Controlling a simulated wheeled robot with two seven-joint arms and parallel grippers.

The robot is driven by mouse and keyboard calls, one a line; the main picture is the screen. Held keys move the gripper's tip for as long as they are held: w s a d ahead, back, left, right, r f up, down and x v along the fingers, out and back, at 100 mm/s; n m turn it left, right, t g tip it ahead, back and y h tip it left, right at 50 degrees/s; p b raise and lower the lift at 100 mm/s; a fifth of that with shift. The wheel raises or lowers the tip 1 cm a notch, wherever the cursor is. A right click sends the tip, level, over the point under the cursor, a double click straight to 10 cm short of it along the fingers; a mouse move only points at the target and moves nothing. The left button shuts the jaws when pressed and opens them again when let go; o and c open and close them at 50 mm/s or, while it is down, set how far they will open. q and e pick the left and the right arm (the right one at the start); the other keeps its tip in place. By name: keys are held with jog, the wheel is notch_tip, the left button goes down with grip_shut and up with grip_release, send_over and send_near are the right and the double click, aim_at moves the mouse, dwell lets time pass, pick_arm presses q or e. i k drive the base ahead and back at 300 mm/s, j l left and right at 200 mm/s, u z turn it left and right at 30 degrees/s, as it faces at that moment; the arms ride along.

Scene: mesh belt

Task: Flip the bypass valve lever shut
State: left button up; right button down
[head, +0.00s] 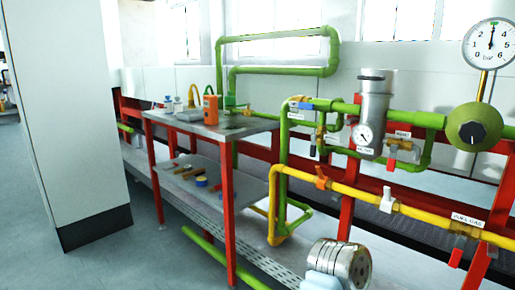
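Several valve levers show on the pipes, and I cannot tell for certain which is the bypass lever, as most labels are too small to read. A small dark lever (312,151) hangs by the green pipe left of the filter. Neither of my grippers is in view.
A red-legged bench (180,125) holds bottles and tools. A metal drum-like part (340,262) stands low in front. Open floor lies left.

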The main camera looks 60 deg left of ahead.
aim_at(313, 137)
jog(key=u, duration=1.55)
